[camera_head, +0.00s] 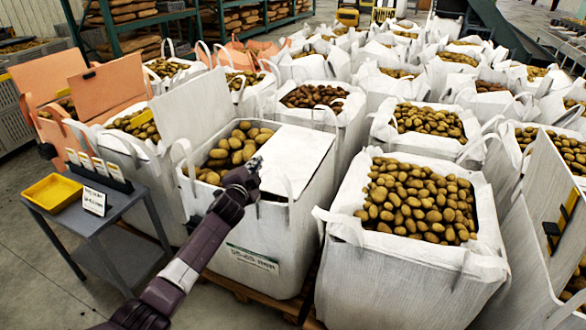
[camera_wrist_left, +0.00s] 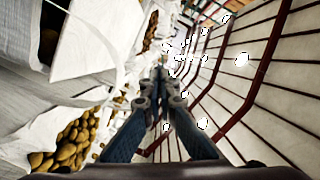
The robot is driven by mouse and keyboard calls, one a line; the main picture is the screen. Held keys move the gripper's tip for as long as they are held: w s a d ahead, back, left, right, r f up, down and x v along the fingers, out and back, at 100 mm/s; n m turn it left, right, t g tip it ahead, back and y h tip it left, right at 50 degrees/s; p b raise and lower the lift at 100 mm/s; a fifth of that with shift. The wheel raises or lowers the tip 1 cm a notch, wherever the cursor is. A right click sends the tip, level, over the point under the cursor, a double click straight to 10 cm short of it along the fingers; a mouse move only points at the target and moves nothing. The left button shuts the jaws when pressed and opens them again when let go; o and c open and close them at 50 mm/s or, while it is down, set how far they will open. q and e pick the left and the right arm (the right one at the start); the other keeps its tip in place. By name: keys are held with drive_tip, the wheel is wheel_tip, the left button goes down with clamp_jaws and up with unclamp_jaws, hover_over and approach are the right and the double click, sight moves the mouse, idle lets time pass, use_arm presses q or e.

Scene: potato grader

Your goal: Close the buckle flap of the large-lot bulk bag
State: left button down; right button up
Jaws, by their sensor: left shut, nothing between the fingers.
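A white bulk bag (camera_head: 250,225) with a printed label stands in front of me, potatoes (camera_head: 235,145) showing in its open left part. One white flap (camera_head: 192,105) stands upright at its left rear. Another flap (camera_head: 296,152) lies flat over its right part. My left gripper (camera_head: 256,163) is shut and empty, at the flat flap's left edge, above the bag; I cannot tell whether it touches. Its closed fingers also show in the left wrist view (camera_wrist_left: 161,75). The label is too small to read surely. My right gripper is not in view.
A grey cart (camera_head: 110,215) with a yellow tray (camera_head: 52,192) and small cards stands at left. Orange flaps (camera_head: 108,88) stand behind it. An open potato bag (camera_head: 400,265) is close on the right. Another bag's raised flap (camera_head: 540,200) has a yellow-black buckle (camera_head: 560,222). Many bags fill the back.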

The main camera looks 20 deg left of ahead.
use_arm(q)
wheel_tip(320, 180, up, 5)
drive_tip(key=p, duration=0.4)
drive_tip(key=a+b+v, duration=0.1)
drive_tip(key=b+v, duration=0.1)
drive_tip(key=v, duration=0.7)
drive_tip(key=shift+s+a, duration=0.45)
